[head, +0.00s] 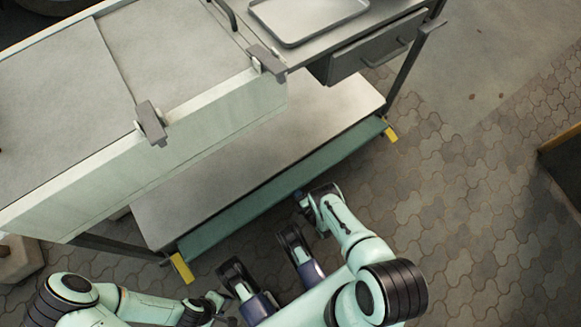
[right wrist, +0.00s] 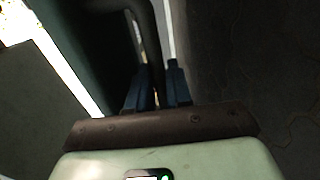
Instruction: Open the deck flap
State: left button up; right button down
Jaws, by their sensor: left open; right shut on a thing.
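The deck flap (head: 240,210) is a long green strip along the front edge of the cart's pale lower deck (head: 255,150). Yellow pieces (head: 181,267) mark its two ends. I cannot tell how far it is tilted. My right gripper (head: 303,198) is at the flap's front edge, right of its middle. In the right wrist view, my right gripper's fingers (right wrist: 158,88) close around a dark curved bar (right wrist: 149,45), which looks like the flap's handle. My left gripper (head: 222,302) is open and empty, low and left, apart from the flap.
The cart's upper top (head: 70,65) overhangs the deck at the left, with dark brackets (head: 151,122) on its edge. A metal tray (head: 305,15) and a drawer (head: 375,50) are at upper right. Paved floor (head: 450,180) is free at right. A dark-sided object (head: 562,165) stands at the right edge.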

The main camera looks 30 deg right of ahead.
pick_arm(q)
jog(key=shift+s+f, duration=0.1)
jog(key=shift+f, duration=0.05)
pick_arm(e)
jog(key=shift+f, duration=0.35)
jog(key=c, duration=1.2)
grip_release()
jog(key=shift+s, duration=0.1)
pick_arm(q)
jog(key=w+d+r+t+p, duration=0.1)
jog(key=w+r+t+p, duration=0.2)
jog(key=w+r, duration=0.3)
jog(key=w+p, duration=0.1)
jog(key=w, duration=0.2)
jog(key=shift+r+m, duration=0.15)
jog(key=shift+m, duration=0.15)
pick_arm(e)
jog(key=v, duration=1.3)
pick_arm(q)
jog(key=shift+s, duration=0.1)
pick_arm(e)
jog(key=shift+s, duration=0.1)
